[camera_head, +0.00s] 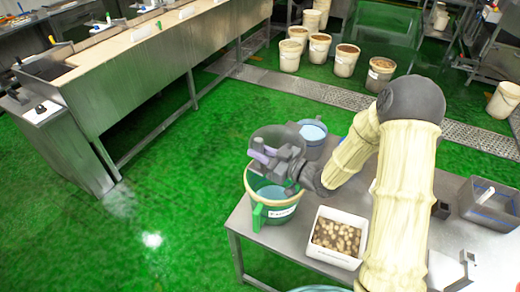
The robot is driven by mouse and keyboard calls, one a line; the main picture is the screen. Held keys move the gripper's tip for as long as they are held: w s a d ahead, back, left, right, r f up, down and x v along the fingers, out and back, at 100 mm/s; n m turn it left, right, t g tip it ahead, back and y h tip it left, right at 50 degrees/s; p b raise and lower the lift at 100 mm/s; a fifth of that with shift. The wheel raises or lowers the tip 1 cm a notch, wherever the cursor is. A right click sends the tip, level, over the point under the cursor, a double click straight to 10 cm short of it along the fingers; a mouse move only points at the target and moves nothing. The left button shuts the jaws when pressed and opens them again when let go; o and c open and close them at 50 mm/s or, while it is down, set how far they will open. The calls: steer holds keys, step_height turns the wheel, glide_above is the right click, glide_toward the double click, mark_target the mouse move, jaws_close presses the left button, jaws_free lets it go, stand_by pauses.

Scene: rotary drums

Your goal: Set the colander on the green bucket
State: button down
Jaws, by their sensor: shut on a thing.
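The green bucket (272,213) stands upright at the left end of the metal table, with a pale cream rim, a white label and a bright green piece at its front left. My gripper (262,157) is above the back of the bucket's opening, with purple parts showing near its tips. It is shut on a grey, rounded, partly see-through thing that looks like the colander (277,134). The colander appears tilted, above and behind the bucket's rim. My gripper covers its lower part, so I cannot tell whether it touches the rim.
A blue bucket (312,138) stands close behind. A white tub of brown and pale pieces (336,239) is to the right on the metal table (290,235). A grey bin (490,203) sits at the far right. Green floor is open to the left.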

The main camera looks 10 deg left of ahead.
mark_target(263, 167)
steer(key=shift+w+f+b, duration=0.1)
steer(key=shift+f+b, duration=0.05)
steer(key=shift+b, duration=0.15)
step_height(263, 167, down, 6)
steer(key=b, duration=0.5)
steer(key=shift+r, duration=0.2)
steer(key=shift+b, duration=0.55)
stand_by(1.5)
